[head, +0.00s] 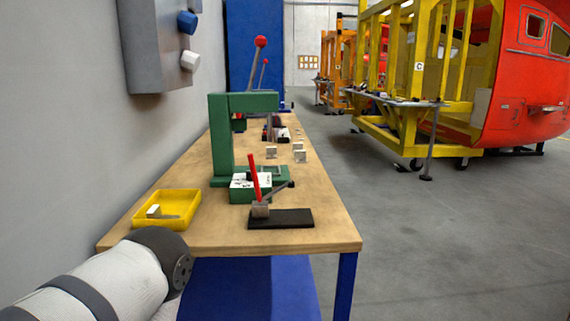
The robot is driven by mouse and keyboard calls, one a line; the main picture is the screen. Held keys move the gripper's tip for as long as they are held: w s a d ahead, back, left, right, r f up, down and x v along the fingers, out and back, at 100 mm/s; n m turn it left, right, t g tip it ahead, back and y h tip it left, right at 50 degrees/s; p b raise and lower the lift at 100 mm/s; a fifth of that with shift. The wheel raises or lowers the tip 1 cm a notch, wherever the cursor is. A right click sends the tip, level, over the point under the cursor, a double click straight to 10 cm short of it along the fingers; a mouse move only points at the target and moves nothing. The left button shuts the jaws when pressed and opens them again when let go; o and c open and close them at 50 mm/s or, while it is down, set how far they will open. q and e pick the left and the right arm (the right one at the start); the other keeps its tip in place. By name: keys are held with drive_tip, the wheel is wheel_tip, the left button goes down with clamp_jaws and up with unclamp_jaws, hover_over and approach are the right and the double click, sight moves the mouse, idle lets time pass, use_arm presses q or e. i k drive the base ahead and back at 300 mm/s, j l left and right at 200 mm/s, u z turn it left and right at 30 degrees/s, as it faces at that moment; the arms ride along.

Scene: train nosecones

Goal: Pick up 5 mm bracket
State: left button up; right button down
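Several small pale metal pieces that look like brackets stand on the workbench (330,225), right of the green press. One bracket-like piece (300,156) stands nearest, another (271,152) is just to its left, and a third (298,146) is behind. I cannot tell which is the 5 mm one. A yellow tray (138,222) at the bench's front left holds a small pale piece (153,211). Part of my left arm shows at the lower left, below the tray. Neither of my grippers is in view.
A green press (221,140) with a red-knobbed lever stands mid-bench. A black-based tool (290,219) with a red handle lies near the front edge. A grey wall box (155,45) hangs at left. Open floor (430,240) lies right of the bench, before yellow frames (388,125).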

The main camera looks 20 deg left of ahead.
sight(272, 152)
drive_tip(key=i+l+z, duration=0.3)
drive_tip(key=l, duration=0.2)
drive_tip(key=i+l+z, duration=0.1)
drive_tip(key=i+l, duration=0.35)
drive_tip(key=i+l+z, duration=0.15)
drive_tip(key=i+l, duration=0.25)
drive_tip(key=i, duration=0.15)
drive_tip(key=i+l+z, duration=0.1)
drive_tip(key=i+l, duration=0.2)
drive_tip(key=i, duration=0.25)
drive_tip(key=i+j+u, duration=0.2)
drive_tip(key=i+u, duration=0.25)
drive_tip(key=i+j+u, duration=0.1)
drive_tip(key=i+u, duration=0.35)
drive_tip(key=i+l+u, duration=0.1)
drive_tip(key=i+u, duration=0.4)
drive_tip(key=i+l+u, duration=0.25)
drive_tip(key=u, duration=0.2)
drive_tip(key=i+l+u, duration=0.2)
drive_tip(key=u, duration=0.2)
drive_tip(key=i+l+u, duration=0.25)
drive_tip(key=u, duration=0.2)
drive_tip(key=i+l+u, duration=0.4)
drive_tip(key=l+u, duration=0.4)
drive_tip(key=i, duration=0.05)
